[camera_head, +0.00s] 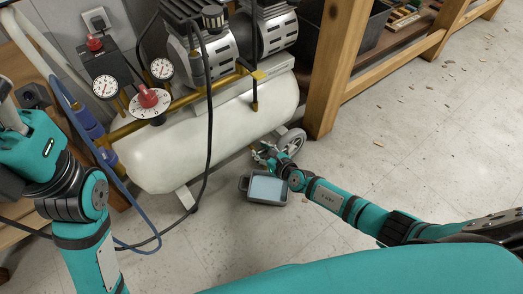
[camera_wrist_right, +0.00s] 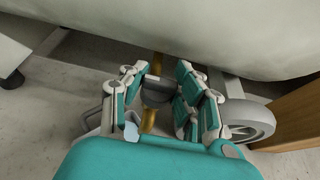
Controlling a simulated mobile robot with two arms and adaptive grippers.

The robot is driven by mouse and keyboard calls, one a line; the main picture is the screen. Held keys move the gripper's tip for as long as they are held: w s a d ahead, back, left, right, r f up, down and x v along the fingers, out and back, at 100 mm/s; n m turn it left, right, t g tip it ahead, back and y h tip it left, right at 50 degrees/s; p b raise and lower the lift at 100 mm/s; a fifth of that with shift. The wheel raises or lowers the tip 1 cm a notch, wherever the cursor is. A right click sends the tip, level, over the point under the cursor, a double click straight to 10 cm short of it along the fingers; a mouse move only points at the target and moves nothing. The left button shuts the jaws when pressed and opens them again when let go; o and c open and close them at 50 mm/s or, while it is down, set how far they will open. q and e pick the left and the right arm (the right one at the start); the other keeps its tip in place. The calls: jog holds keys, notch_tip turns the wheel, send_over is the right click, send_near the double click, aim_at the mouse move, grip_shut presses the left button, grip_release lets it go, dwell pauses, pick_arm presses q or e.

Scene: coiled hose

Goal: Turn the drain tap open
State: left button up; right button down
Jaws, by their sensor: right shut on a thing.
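The drain tap (camera_wrist_right: 156,93) shows in the right wrist view as a dark grey piece on a brass stem under the white tank (camera_head: 190,145). My right gripper (camera_wrist_right: 160,86) is shut on the tap, with its teal and grey fingers on both sides of it. In the head view my right gripper (camera_head: 268,154) reaches under the tank's right end, and the tap cannot be made out there. The tap's exact angle is hard to tell. My left arm stands at the left of the head view, and its gripper is out of the frame.
A grey wheel (camera_head: 291,142) and a wooden post (camera_head: 337,65) stand close by on the right. A black cable (camera_head: 209,120) hangs before the tank.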

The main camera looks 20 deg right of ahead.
jog(key=c, duration=0.9)
grip_release()
jog(key=shift+s, duration=0.15)
jog(key=shift+s+r, duration=0.2)
jog(key=shift+s, duration=0.25)
jog(key=v, duration=1.1)
jog(key=shift+w+d, duration=0.1)
jog(key=shift+d, duration=0.1)
